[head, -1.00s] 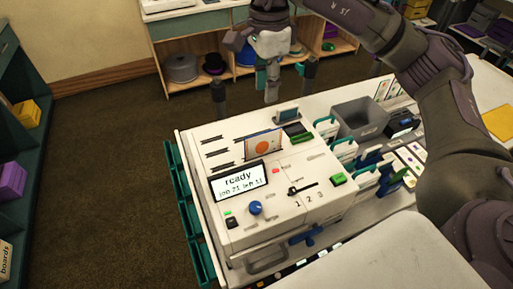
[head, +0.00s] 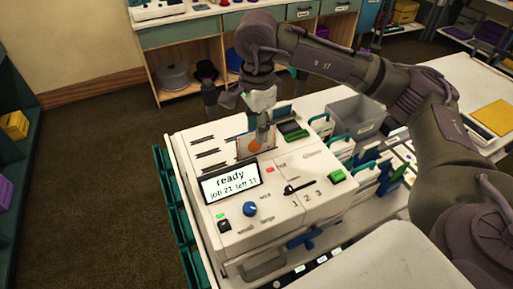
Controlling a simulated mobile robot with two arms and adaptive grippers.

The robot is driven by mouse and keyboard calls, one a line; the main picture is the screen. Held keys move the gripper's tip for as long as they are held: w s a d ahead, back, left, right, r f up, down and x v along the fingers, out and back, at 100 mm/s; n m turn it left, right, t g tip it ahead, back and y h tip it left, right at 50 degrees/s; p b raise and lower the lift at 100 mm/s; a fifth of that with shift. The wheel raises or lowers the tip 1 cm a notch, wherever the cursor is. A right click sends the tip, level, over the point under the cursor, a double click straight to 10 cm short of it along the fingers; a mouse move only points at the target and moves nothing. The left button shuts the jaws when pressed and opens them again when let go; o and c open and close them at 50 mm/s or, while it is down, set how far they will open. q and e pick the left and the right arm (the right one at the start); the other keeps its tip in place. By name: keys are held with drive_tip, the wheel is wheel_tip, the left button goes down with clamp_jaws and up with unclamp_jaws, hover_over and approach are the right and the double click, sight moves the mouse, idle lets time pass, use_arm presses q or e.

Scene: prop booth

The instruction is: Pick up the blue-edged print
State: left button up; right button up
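The blue-edged print (head: 243,146) stands upright in a slot on top of the white printer-like machine (head: 285,215). It has a pale face with an orange disc, and its right part is hidden behind my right gripper. My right gripper (head: 263,136) points down at the print, its fingertips overlapping the print's right side in the head view. The fingers line up one behind the other, so I cannot tell whether they are open or touching the print. My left gripper is not in view.
The machine's tilted screen (head: 230,181) reads "ready" and stands close in front of the print. A green-topped block (head: 293,132) and a grey bin (head: 357,118) are to the right. Empty slots (head: 207,153) lie left of the print.

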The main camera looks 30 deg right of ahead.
sight(256, 145)
drive_tip(key=shift+f, duration=0.55)
drive_tip(key=shift+w+f+p, duration=0.1)
drive_tip(key=shift+f+p, duration=0.25)
drive_tip(key=shift+p, duration=0.1)
drive_tip(key=f, duration=0.1)
drive_tip(key=f+p, duration=0.1)
drive_tip(key=f, duration=0.1)
drive_tip(key=f+p, duration=0.1)
drive_tip(key=shift+w+f, duration=0.25)
clamp_jaws()
